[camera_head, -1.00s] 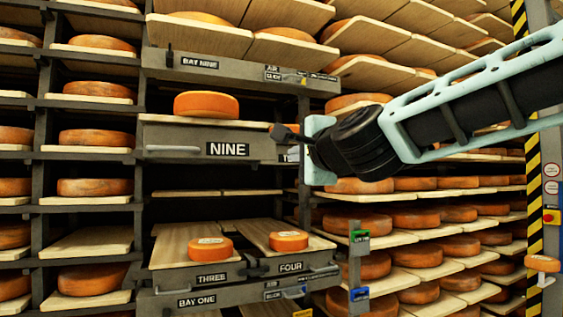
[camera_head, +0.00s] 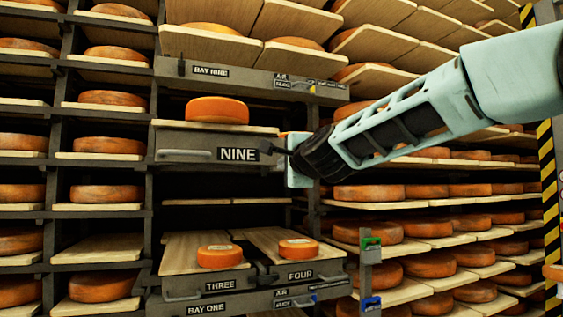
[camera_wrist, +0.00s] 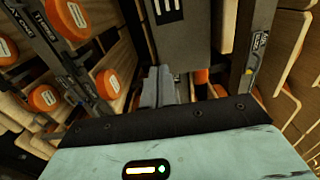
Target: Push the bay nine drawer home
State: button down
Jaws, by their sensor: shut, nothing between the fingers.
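The bay nine drawer (camera_head: 184,141) is a grey drawer with a pale board on top, a bar handle at left and a NINE label at right. It stands out from the rack, with an orange cheese wheel (camera_head: 217,110) on it. My gripper (camera_head: 268,150) is shut and empty at the right end of the drawer front, just right of the label. In the wrist view my gripper (camera_wrist: 160,88) points at the grey drawer front (camera_wrist: 188,55), with part of the label at the top. I cannot tell whether the fingertips touch the front.
Below, drawers THREE (camera_head: 185,287) and FOUR (camera_head: 325,275) stand out, each with a small labelled cheese. A rack post with green and blue tags (camera_head: 371,270) stands at lower right. Shelves of cheese wheels flank the bay. A dark gap lies under drawer nine.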

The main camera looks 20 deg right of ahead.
jog(key=shift+w, duration=1)
